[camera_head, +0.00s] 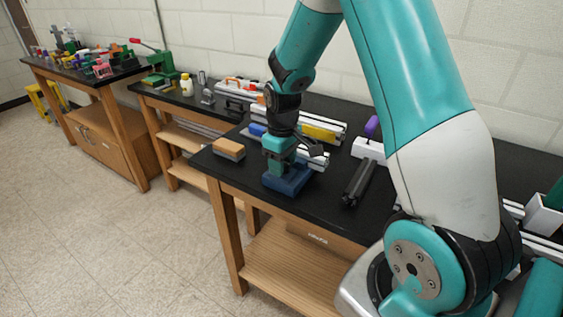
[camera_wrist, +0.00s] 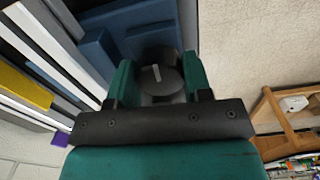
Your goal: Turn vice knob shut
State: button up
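The vice is a dark blue block (camera_head: 287,181) at the front edge of the near black table, and it also fills the upper middle of the wrist view (camera_wrist: 125,40). Its knob (camera_wrist: 160,76) is round and dark, with a pale line running roughly along the fingers' direction. My gripper (camera_wrist: 160,68) has its teal fingers on either side of the knob. The knob almost fills the space between them; I cannot tell whether both fingers press on it. In the head view my gripper (camera_head: 279,160) points down over the vice and hides the knob.
An orange-topped block (camera_head: 229,149) lies left of the vice. A dark bar (camera_head: 359,183) lies to its right. Behind are aluminium extrusions with a yellow piece (camera_head: 318,132) and a purple-topped item (camera_head: 371,127). Bare tabletop shows left of the vice.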

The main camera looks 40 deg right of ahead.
jog(key=shift+m, duration=1.3)
jog(key=o, duration=0.6)
jog(key=shift+o, duration=0.2)
notch_tip(320, 180, up, 18)
jog(key=shift+f+b, duration=0.25)
jog(key=shift+b, duration=0.1)
